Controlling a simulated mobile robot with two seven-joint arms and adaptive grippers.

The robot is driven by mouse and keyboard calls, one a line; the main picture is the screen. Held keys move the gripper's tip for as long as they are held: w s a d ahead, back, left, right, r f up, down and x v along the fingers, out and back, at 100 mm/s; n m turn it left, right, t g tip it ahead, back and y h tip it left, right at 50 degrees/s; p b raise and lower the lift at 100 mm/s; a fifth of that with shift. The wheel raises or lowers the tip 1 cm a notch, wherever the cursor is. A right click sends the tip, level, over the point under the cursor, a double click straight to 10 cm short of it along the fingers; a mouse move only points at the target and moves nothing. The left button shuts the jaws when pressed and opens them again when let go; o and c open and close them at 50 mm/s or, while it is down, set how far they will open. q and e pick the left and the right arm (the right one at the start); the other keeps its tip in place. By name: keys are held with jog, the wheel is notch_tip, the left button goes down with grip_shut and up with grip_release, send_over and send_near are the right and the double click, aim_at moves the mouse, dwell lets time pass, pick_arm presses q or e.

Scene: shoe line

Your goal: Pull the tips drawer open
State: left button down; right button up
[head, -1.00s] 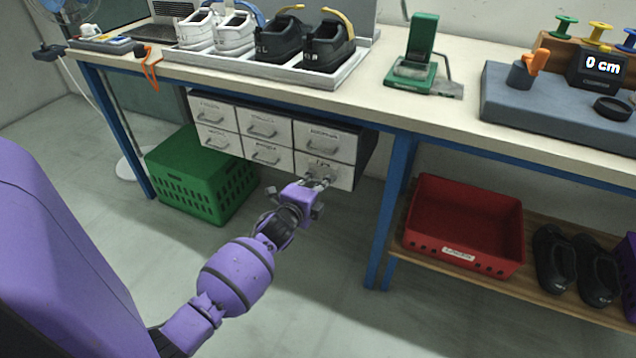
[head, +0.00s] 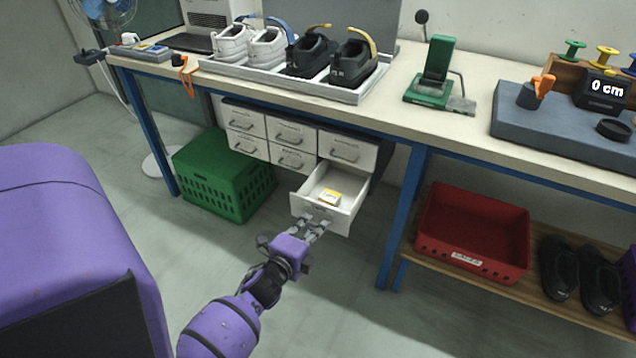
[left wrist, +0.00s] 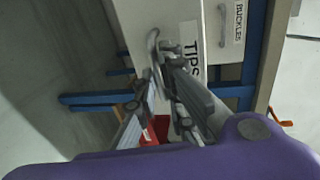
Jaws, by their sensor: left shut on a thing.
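The tips drawer (head: 313,211) is the lower right drawer of the white cabinet under the bench, and it stands out well open. A small yellow and white box (head: 330,197) lies inside it. My left gripper (head: 318,228) is at the drawer's front, shut on its handle. In the left wrist view the fingers (left wrist: 172,82) close around the grey handle (left wrist: 153,50), beside the label "TIPS" (left wrist: 190,60). My right gripper is not in view.
The other drawers (head: 290,133) are shut. A green crate (head: 215,185) stands on the floor to the left. A blue table leg (head: 405,215) and a red crate (head: 470,235) are to the right. Shoes stand in a tray (head: 345,97) on the bench.

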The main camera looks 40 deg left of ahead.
pick_arm(q)
jog(key=shift+s+d+f, duration=0.1)
jog(key=shift+s+f, duration=0.25)
jog(key=shift+s, duration=0.15)
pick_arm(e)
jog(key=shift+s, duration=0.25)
pick_arm(q)
jog(key=c, duration=1.9)
grip_release()
jog(key=shift+w, duration=0.1)
jog(key=shift+r, duration=0.1)
jog(key=v, duration=1.2)
jog(key=shift+r, duration=0.1)
